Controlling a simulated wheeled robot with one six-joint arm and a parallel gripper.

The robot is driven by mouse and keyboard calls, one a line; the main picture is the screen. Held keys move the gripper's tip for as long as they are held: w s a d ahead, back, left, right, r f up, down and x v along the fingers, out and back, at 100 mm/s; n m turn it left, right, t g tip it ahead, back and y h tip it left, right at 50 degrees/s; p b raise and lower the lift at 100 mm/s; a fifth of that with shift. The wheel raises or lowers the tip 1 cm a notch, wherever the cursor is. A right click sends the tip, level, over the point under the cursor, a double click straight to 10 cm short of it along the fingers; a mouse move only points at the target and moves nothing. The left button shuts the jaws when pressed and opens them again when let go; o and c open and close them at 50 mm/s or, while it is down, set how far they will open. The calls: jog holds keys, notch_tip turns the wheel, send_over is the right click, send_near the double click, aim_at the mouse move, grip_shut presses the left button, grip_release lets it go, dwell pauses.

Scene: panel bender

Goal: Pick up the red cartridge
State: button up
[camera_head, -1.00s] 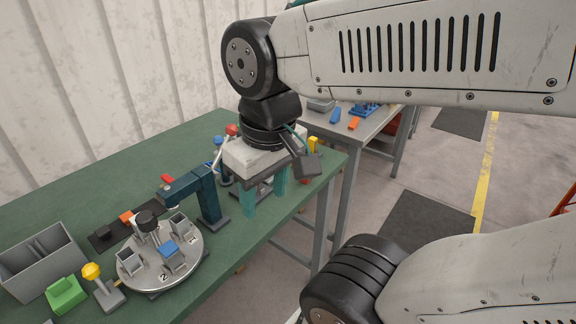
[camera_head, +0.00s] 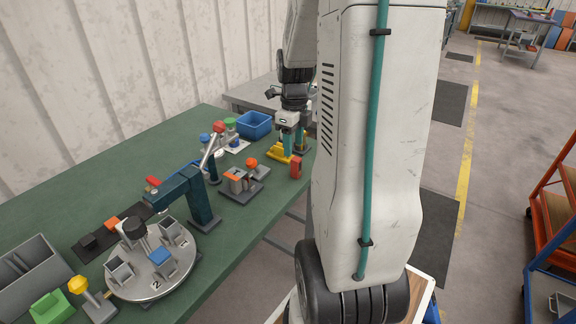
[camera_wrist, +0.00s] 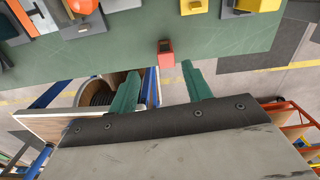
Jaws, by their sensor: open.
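The red cartridge (camera_head: 296,167) is a small upright red block with a dark recess on its face. It stands by the front edge of the green bench, toward its far end. It also shows in the wrist view (camera_wrist: 166,52), at the bench edge, beyond my fingertips and between their lines. My gripper (camera_head: 290,143) has teal fingers and is above the far end of the bench, behind the cartridge in the picture. In the wrist view my gripper (camera_wrist: 159,70) is open and empty, with no contact on the cartridge seen.
A yellow piece (camera_head: 280,153) sits close to the cartridge. A grey fixture with orange parts (camera_head: 240,185) is to its left. A blue bin (camera_head: 254,125) stands behind. A round turntable (camera_head: 150,270) and a dark teal press (camera_head: 190,196) occupy the near bench.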

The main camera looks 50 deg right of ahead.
aim_at(296, 159)
jog(key=shift+m, duration=0.5)
jog(key=f, duration=0.5)
jog(key=d+f, duration=0.1)
jog(key=f, duration=0.2)
jog(key=shift+s+f, duration=0.15)
jog(key=c, duration=1)
